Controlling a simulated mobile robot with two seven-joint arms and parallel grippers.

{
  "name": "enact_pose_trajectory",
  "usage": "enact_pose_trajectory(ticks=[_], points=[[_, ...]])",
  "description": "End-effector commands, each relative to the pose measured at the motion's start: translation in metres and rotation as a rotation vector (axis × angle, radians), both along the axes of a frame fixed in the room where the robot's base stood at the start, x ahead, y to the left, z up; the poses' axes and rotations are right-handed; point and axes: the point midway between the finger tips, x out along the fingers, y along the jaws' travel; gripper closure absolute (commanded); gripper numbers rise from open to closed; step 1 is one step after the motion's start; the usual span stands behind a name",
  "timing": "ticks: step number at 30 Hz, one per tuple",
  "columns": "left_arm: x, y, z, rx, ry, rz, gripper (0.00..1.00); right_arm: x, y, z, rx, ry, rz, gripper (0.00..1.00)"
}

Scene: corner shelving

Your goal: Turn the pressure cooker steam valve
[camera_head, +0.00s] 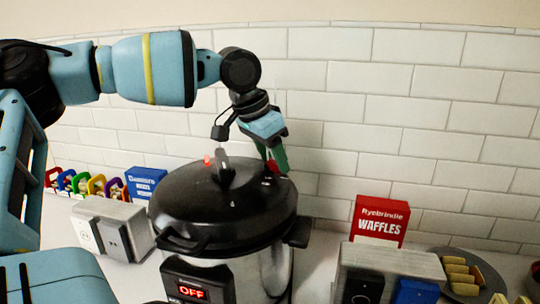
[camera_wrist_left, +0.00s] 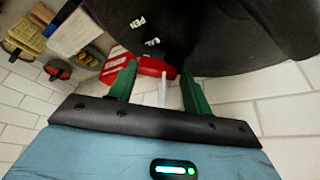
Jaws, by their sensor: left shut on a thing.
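The pressure cooker (camera_head: 225,205) stands on the counter with its black lid on, and its front display reads OFF. The steam valve (camera_head: 272,168) shows as a small red part at the lid's back right edge. My left gripper (camera_head: 275,158) reaches down there from above, its green fingers shut on the valve. In the left wrist view my left gripper (camera_wrist_left: 160,88) has its fingers apart on either side of a thin pale piece, under the black lid (camera_wrist_left: 215,35) with white lettering. The fingers partly hide the valve. My right gripper is not in view.
A tiled wall (camera_head: 400,110) is close behind.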

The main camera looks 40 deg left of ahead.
Motion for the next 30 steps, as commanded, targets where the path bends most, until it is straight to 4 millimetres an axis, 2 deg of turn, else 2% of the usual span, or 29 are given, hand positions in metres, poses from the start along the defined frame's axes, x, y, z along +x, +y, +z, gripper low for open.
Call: enact_pose_trajectory(ticks=[19,20,23,30], points=[[-0.0009,-0.0040,-0.0043,-0.007,0.013,0.052,0.73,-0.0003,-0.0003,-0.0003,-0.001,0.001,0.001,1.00],[-0.0009,-0.0040,-0.0044,-0.007,0.013,0.052,0.49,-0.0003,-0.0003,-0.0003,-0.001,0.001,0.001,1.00],[-0.0008,-0.0039,-0.0041,-0.006,0.012,0.053,0.36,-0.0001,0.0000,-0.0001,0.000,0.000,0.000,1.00],[0.0000,-0.0026,-0.0020,-0.004,0.006,0.053,0.36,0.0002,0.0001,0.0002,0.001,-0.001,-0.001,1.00]])
